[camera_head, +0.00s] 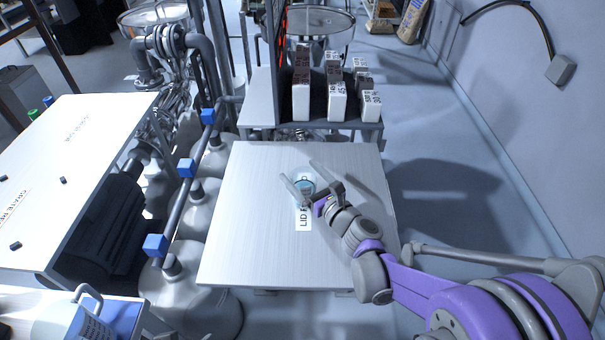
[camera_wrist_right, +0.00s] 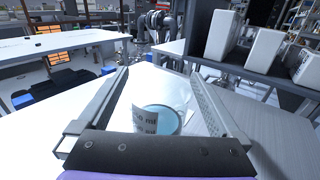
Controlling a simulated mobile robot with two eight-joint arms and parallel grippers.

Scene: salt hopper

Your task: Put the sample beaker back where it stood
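The sample beaker (camera_head: 304,186) is a small clear vessel with teal in it, on the light worktable (camera_head: 255,245) beside a white label reading "LID P..." (camera_head: 303,218). In the right wrist view the beaker (camera_wrist_right: 160,118) shows printed "ml" marks. My right gripper (camera_head: 297,170) reaches in from the right, with its fingers spread on either side of the beaker. In the wrist view the right gripper (camera_wrist_right: 159,74) shows a gap between each finger and the beaker. The label is partly covered by the gripper and beaker. My left gripper is not in view.
A shelf (camera_head: 340,130) with several white labelled blocks stands behind the table. A pipe with blue blocks (camera_head: 186,167) runs along the left side. A white bench (camera_head: 75,150) is further left, and a jug (camera_head: 70,322) is at lower left. The table's front left is clear.

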